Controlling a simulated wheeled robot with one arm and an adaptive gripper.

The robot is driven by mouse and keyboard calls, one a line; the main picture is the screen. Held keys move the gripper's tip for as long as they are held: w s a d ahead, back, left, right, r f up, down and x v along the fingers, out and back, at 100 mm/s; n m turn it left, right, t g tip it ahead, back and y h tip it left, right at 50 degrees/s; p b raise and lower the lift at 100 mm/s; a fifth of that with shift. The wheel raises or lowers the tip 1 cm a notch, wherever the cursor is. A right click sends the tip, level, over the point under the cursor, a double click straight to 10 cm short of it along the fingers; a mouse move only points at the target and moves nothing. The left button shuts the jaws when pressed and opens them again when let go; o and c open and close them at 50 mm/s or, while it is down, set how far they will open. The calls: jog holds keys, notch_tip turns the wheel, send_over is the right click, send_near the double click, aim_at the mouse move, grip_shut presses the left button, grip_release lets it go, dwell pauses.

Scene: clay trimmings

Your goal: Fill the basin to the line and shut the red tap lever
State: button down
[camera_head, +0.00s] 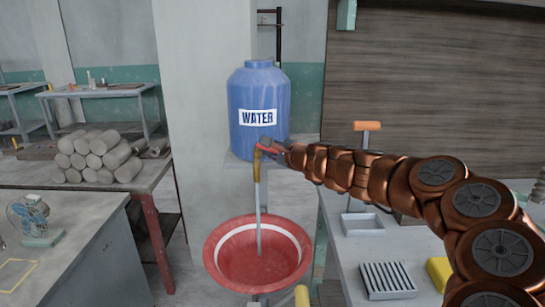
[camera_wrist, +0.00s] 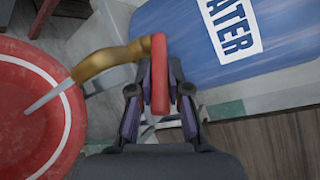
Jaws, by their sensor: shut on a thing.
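The blue tank (camera_head: 258,105) marked WATER stands on a ledge. Its brass tap (camera_head: 257,163) points down, and a pale stream of water (camera_head: 259,205) runs from it into the red basin (camera_head: 212,262). A white line (camera_head: 300,240) rings the basin's inside wall. The stream ends inside this ring; the exact water level is hard to tell. My gripper (camera_head: 274,147) is at the tap. In the wrist view, my gripper (camera_wrist: 160,98) is shut on the red tap lever (camera_wrist: 159,70), with a finger on each side. The stream also shows there (camera_wrist: 50,97).
A bench (camera_head: 340,255) at the right holds a white tray (camera_head: 361,224), a ribbed block (camera_head: 387,280) and a yellow block (camera_head: 439,270). At the left, several clay logs (camera_head: 95,155) lie stacked on a table, and a small fan (camera_head: 33,218) stands on a nearer one.

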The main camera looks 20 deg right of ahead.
jog(key=shift+s+a+m+h+b, duration=0.15)
jog(key=shift+a+m+h+b, duration=0.15)
jog(key=shift+m+h+b, duration=0.5)
jog(key=c, duration=1.1)
grip_release()
jog(key=shift+v, duration=6.05)
jog(key=shift+a+f, duration=0.1)
jog(key=shift+a, duration=0.05)
